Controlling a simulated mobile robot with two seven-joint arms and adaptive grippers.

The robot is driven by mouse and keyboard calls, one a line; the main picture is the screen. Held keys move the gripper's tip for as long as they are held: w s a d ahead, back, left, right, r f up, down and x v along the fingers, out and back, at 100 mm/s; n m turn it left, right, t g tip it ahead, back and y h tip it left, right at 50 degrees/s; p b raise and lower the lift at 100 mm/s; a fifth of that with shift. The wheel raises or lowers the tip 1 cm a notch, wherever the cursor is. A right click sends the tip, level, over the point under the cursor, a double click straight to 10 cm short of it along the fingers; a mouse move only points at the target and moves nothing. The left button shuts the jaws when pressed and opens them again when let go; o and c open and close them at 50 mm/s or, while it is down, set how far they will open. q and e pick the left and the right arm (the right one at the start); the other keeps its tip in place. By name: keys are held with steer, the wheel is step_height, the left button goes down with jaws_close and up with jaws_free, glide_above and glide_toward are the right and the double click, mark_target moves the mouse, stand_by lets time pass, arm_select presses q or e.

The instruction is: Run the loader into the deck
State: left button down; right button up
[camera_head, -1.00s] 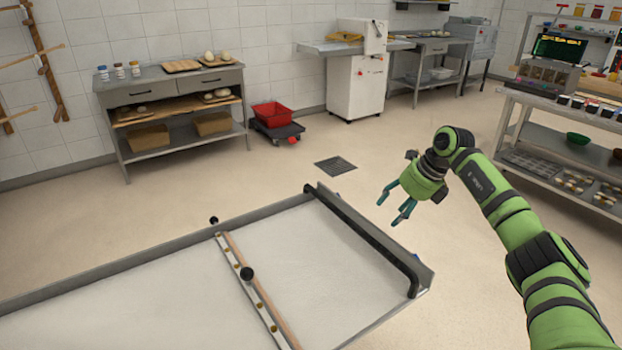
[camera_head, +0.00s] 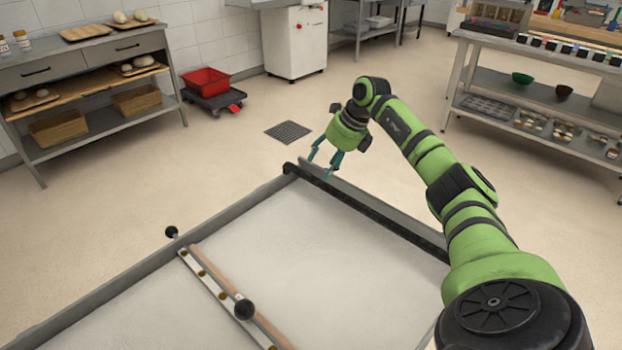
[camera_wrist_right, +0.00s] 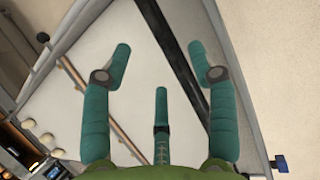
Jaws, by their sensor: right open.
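The loader is a wide flat bed with a pale belt (camera_head: 330,245) and grey side rails (camera_head: 130,270). A black bar (camera_head: 385,222) runs along its far right end. A metal-and-wood crosspiece (camera_head: 215,285) with black knobs lies across the bed. My right gripper (camera_head: 322,167) is open and empty near the far end of the black bar, its fingers pointing down. In the right wrist view, the open fingers (camera_wrist_right: 160,62) spread over the bed, with the black bar (camera_wrist_right: 176,60) passing behind them. I cannot tell whether they touch it. My left gripper is out of view.
A grey worktable (camera_head: 90,60) with loaves and baskets stands at the back left. A red crate (camera_head: 206,80) sits on a dark dolly beside it. A floor grate (camera_head: 288,131) lies beyond the loader. A shelf rack (camera_head: 520,95) stands at right. Open floor surrounds the loader.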

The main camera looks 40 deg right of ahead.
mark_target(315, 178)
steer(key=x, duration=0.6)
steer(key=shift+f, duration=0.1)
steer(key=shift+a, duration=0.1)
jaws_close()
